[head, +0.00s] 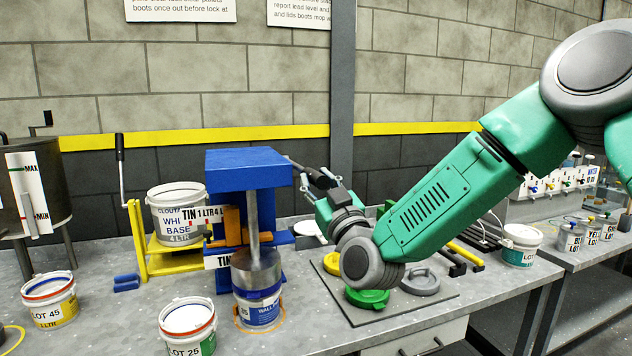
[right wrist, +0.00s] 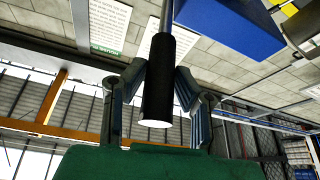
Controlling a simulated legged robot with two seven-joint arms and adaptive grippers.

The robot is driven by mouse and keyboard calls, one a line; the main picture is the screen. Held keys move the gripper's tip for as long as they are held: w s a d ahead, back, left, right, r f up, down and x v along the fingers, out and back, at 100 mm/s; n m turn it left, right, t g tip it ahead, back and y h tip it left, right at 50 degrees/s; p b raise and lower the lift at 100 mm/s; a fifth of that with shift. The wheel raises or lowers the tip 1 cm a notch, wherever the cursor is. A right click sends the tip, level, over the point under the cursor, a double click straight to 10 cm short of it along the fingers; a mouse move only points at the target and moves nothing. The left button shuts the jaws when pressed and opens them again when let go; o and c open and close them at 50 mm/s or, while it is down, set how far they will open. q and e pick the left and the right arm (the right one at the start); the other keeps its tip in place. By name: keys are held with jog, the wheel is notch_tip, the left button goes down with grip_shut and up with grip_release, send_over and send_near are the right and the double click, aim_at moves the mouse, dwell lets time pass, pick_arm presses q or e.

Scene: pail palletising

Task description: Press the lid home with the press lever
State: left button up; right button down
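The blue press (head: 247,170) stands on the bench with its grey round plate (head: 257,268) lowered onto a small blue-labelled pail (head: 262,313). The plate covers the pail's top, so I cannot tell how the lid sits. The press lever (head: 298,164) leaves the right side of the press head and slopes slightly down to my right gripper (head: 326,181). In the right wrist view the lever's black handle (right wrist: 158,85) lies between the fingers, which angle in against both its sides. My right gripper is shut on this handle. My left gripper is out of view.
A white pail (head: 180,212) sits on a yellow stand left of the press. Two pails, LOT 45 (head: 50,300) and LOT 25 (head: 188,328), stand in front. A dark mat (head: 400,308) with green and grey lids lies under my right arm. Another pail (head: 521,244) stands farther right.

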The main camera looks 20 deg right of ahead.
jog(key=r+g+p, duration=0.1)
jog(key=r+p, duration=0.3)
jog(key=p, duration=0.1)
jog(key=w+r+g+p, duration=0.1)
jog(key=r+g+p, duration=0.1)
jog(key=p, duration=0.3)
jog(key=w+r+g+p, duration=0.1)
jog(key=r+p, duration=0.3)
jog(key=r, duration=0.1)
jog(key=shift+w+r+h+p, duration=0.2)
jog(key=shift+r+h+p, duration=0.1)
jog(key=shift+p, duration=0.1)
jog(key=w+r+g+p, duration=0.3)
jog(key=w+r+g, duration=0.2)
jog(key=w+r, duration=0.2)
jog(key=shift+w+r+m+g+h, duration=0.15)
jog(key=shift+r+m+g+h, duration=0.2)
jog(key=shift+r, duration=0.3)
jog(key=shift+a+r, duration=0.1)
jog(key=c, duration=1.3)
grip_release()
jog(key=shift+w, duration=0.1)
jog(key=v, duration=1.1)
